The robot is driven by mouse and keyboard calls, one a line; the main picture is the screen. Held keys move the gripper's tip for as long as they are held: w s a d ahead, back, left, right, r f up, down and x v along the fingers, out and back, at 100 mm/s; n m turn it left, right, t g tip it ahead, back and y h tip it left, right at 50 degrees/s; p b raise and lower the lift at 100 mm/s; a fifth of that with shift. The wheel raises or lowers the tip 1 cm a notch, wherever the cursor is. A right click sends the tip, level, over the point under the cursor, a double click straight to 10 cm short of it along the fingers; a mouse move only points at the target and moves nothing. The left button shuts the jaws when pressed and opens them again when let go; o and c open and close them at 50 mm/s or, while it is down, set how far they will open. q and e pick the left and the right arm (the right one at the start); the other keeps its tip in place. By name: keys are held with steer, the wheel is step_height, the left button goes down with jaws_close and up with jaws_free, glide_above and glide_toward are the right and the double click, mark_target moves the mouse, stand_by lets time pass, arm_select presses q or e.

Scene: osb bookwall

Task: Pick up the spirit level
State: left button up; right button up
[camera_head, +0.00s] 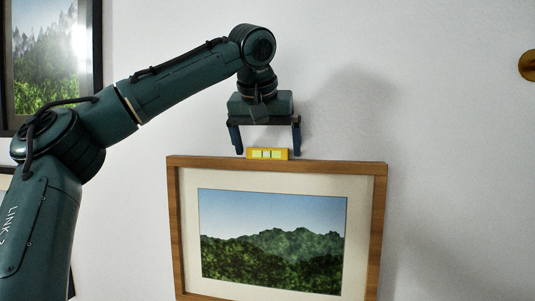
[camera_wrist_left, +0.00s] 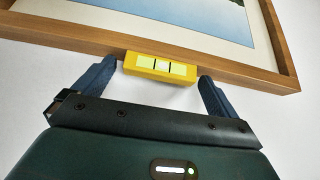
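The spirit level is a small yellow block (camera_head: 267,154) with a pale green vial window and dark lines. It sits on the top edge of a wooden picture frame (camera_head: 377,215). My left gripper (camera_head: 267,152) is above it, pointing down, with one finger on each side. In the left wrist view the level (camera_wrist_left: 160,76) lies between the blue fingertips (camera_wrist_left: 156,75), with a gap on both sides. The gripper is open and empty. My right gripper is in neither view.
The wooden frame holds a landscape picture of hills and hangs on a white wall (camera_head: 440,120). A dark-framed picture (camera_head: 97,60) hangs at the upper left, partly behind my left arm. A round brass-coloured object (camera_head: 527,65) is at the right edge. The wall right of the gripper is clear.

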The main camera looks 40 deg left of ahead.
arm_select(q)
steer(key=c, duration=1)
steer(key=shift+o, duration=0.2)
